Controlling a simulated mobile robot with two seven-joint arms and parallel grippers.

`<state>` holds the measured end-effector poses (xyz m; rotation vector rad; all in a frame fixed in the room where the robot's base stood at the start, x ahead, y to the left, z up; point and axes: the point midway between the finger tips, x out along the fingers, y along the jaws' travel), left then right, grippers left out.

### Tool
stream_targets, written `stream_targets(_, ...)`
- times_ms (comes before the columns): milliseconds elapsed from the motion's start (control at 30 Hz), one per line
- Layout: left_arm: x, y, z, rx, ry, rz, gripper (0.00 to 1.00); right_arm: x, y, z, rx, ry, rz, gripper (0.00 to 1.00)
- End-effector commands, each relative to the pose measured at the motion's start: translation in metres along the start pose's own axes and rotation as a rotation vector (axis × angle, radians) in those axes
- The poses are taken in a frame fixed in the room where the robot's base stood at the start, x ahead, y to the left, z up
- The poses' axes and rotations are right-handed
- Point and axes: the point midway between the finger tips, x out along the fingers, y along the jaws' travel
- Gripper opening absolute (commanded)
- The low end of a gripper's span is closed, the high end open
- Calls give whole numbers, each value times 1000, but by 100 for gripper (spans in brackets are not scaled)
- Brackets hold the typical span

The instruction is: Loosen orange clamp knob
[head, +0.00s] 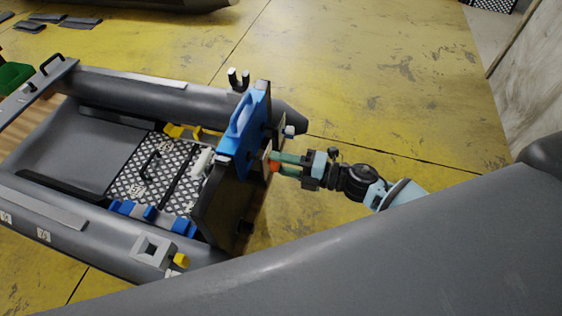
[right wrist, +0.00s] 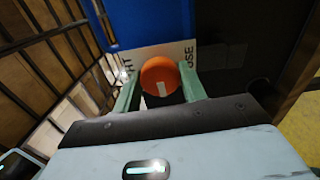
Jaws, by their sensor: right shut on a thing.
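The orange clamp knob (right wrist: 160,76) is round with a small pale mark, in front of a white plate with dark lettering (right wrist: 150,54) on the boat's transom. In the head view only a bit of the knob (head: 275,166) shows between the green fingers. My right gripper (head: 283,164) reaches the transom from the right and is shut on the knob. In the right wrist view its green fingers (right wrist: 160,88) stand on both sides of the knob. My left gripper is in neither view.
A grey inflatable boat (head: 130,90) lies on the yellow floor, with a blue part (head: 238,125) on its dark transom (head: 215,208). A large grey tube (head: 350,250) fills the front right. Yellow floor is clear behind (head: 370,80).

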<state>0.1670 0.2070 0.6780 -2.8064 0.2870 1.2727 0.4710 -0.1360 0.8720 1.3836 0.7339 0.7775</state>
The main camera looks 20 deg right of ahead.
Motion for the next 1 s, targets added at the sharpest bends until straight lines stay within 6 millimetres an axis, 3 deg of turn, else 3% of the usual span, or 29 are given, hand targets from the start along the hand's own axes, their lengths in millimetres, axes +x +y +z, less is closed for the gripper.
stream_targets(267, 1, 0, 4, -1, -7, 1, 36, 0, -1, -1, -36, 2, 0, 5)
stream_targets(1000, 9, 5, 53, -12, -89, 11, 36, 0, -2, -1, -593, 3, -1, 5)
